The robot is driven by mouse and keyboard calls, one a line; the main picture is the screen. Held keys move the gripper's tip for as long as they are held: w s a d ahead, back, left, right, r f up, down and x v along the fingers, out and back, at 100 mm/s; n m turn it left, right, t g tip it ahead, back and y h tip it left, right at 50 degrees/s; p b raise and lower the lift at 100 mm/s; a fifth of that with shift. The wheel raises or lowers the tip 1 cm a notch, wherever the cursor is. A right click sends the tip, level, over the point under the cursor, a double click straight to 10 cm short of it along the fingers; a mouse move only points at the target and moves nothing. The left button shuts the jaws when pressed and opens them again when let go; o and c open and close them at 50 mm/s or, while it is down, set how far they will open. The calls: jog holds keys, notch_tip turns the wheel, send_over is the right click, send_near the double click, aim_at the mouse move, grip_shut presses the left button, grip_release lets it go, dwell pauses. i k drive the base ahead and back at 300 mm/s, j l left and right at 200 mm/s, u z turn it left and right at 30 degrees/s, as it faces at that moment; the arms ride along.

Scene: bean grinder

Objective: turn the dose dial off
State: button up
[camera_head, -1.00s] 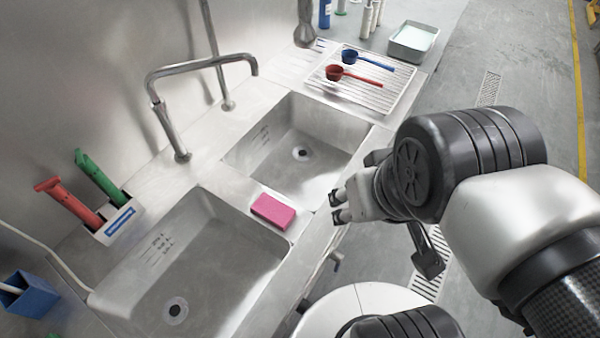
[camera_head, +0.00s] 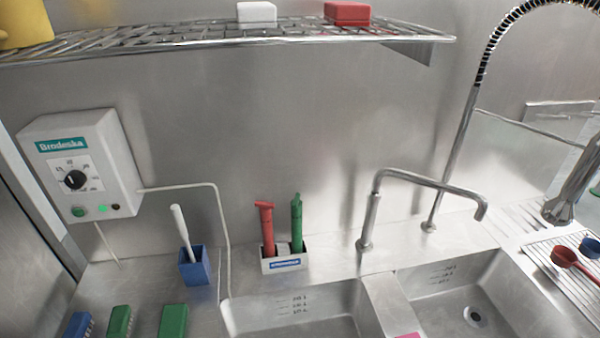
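The dose dial (camera_head: 75,180) is a black round knob on a white scale plate, on the front of a white wall box (camera_head: 123,160) labelled "Brodeska" at the left. The knob's pointer setting is too small to read surely. My gripper is outside the current view.
A wire shelf (camera_head: 230,38) with a white box and a red box runs above. Below stand a blue holder (camera_head: 194,267) with a white-handled tool, a rack (camera_head: 285,261) with red and green tools, and several brushes. Sinks and faucet (camera_head: 420,181) lie to the right.

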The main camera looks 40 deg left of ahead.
aim_at(76, 179)
jog(key=u, duration=2.6)
